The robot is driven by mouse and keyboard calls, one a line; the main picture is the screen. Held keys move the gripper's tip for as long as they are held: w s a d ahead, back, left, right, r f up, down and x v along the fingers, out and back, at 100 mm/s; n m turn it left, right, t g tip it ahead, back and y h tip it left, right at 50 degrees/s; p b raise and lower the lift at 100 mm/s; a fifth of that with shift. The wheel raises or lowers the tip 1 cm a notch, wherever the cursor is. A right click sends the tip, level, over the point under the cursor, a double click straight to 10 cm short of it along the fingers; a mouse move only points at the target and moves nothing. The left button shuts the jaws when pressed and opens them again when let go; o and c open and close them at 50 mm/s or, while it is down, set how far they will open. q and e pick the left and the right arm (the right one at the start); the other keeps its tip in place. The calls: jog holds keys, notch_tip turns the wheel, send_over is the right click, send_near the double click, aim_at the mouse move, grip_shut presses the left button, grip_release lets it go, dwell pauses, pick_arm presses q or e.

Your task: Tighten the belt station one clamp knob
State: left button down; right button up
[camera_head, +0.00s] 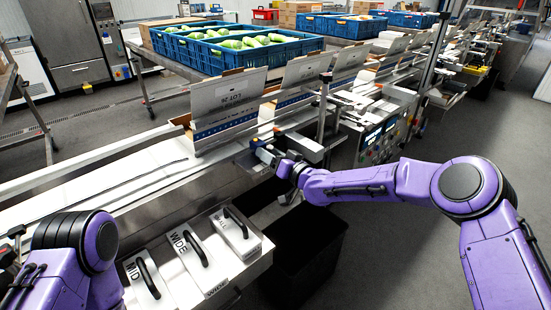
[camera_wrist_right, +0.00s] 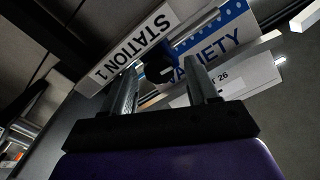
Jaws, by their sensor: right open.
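The clamp knob (camera_wrist_right: 158,68) is a small dark piece beside the white STATION 1 plate (camera_wrist_right: 128,48) in the right wrist view. My right gripper (camera_wrist_right: 160,66) is open, with one finger to each side of the knob in that picture. I cannot tell whether the fingers reach around it or touch it. In the head view my right gripper (camera_head: 266,155) is at the belt's near edge, close to a small blue and grey part. The knob itself cannot be made out there. My left arm shows at the lower left, but its gripper is out of view.
An upright carton marked LOT 26 (camera_head: 228,97) stands on the belt just behind the right gripper. White handled blocks marked MID (camera_head: 150,285) and WIDE (camera_head: 197,262) sit in a near tray. A dark bin (camera_head: 305,250) is below my right forearm. Blue crates (camera_head: 235,55) stand behind.

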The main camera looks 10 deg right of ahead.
jog(key=v, duration=1)
jog(key=shift+b, duration=0.3)
jog(key=shift+s+d, duration=0.1)
